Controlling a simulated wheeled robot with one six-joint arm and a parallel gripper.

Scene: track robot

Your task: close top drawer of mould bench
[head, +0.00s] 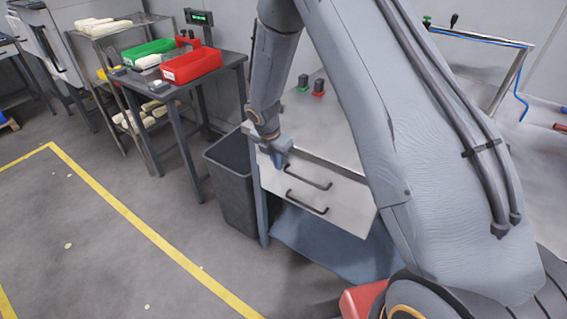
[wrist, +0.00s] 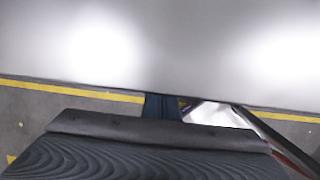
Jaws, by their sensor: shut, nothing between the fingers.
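The mould bench (head: 340,135) stands in the middle of the head view, with two pale drawers under its top. The top drawer (head: 345,187) has a dark bar handle (head: 308,178). Its front looks about level with the lower drawer (head: 335,212), but I cannot tell if a small gap is left. My gripper (head: 281,160) is shut and empty, pointing down at the upper left of the top drawer's front, left of the handle. Contact is unclear. In the wrist view, my dark ribbed gripper (wrist: 160,130) lies before a large smooth pale surface, which I cannot surely identify.
A dark bin (head: 232,185) stands just left of the bench. Red and green buttons (head: 310,86) sit on the bench top. A side table (head: 150,85) with a red tray (head: 190,66) is at the back left. Floor inside the yellow line (head: 130,215) is free.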

